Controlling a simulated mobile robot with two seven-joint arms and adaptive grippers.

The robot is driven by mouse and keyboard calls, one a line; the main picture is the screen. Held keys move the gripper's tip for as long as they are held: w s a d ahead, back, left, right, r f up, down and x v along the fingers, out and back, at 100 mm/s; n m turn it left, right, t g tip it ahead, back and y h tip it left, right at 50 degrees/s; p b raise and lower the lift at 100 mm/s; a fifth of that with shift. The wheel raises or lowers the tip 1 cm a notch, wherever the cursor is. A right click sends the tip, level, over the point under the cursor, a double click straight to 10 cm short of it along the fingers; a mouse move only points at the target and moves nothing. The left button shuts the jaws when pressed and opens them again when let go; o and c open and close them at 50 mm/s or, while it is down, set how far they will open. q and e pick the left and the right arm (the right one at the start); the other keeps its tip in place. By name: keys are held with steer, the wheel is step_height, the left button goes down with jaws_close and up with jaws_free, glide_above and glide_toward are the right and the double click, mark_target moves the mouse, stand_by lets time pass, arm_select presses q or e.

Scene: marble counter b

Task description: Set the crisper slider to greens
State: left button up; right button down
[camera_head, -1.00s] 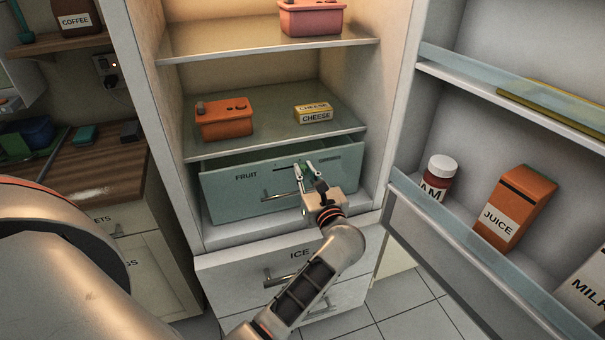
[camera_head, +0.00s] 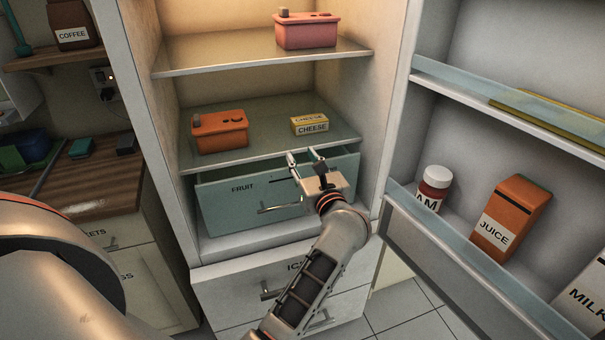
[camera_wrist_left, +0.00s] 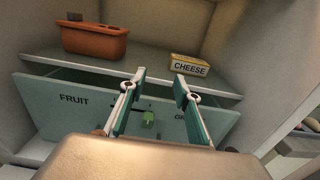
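The crisper drawer (camera_head: 222,202) is a pale teal drawer low in the open fridge. In the left wrist view, its front (camera_wrist_left: 50,115) carries a FRUIT label at left and a partly hidden label starting "GR" at right. A small green slider knob (camera_wrist_left: 148,119) shows between these labels, with part of a dark slot to its left. The head view hides the knob behind my gripper. My left gripper (camera_head: 304,156) is open and empty at the drawer front's upper edge. In the wrist view, its fingers (camera_wrist_left: 161,82) stand apart, with the knob visible between them. My right gripper is not in view.
An orange tub (camera_head: 220,131) and cheese (camera_head: 310,124) stand on the glass shelf just above the drawer. The drawer handle (camera_head: 282,208) sticks out below my gripper. The open fridge door (camera_head: 400,225) with juice (camera_head: 508,217) stands at right.

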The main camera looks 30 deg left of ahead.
arm_select(q)
step_height(320, 180, up, 2)
steer(key=shift+r, duration=0.1)
stand_by(0.5)
steer(key=s+d+f+m+t+h, duration=0.45)
steer(key=d+f+m+h, duration=0.25)
steer(key=m, duration=1)
steer(key=s+d+f+m+t+h, duration=0.45)
steer(key=d+f+m+h, duration=0.2)
steer(key=m, duration=1.15)
steer(key=s+f+m+g+h, duration=0.1)
steer(key=s+f+m+g, duration=0.4)
steer(key=s+f+m, duration=0.2)
steer(key=s+f+m+g+h, duration=0.1)
steer(key=s+f+m+g, duration=0.4)
steer(key=f, duration=1.1)
steer(key=s+m, duration=0.3)
steer(key=s, duration=0.3)
steer(key=shift+s+d+f+h, duration=0.15)
steer(key=shift+s+d+h, duration=0.2)
steer(key=shift+d, duration=0.05)
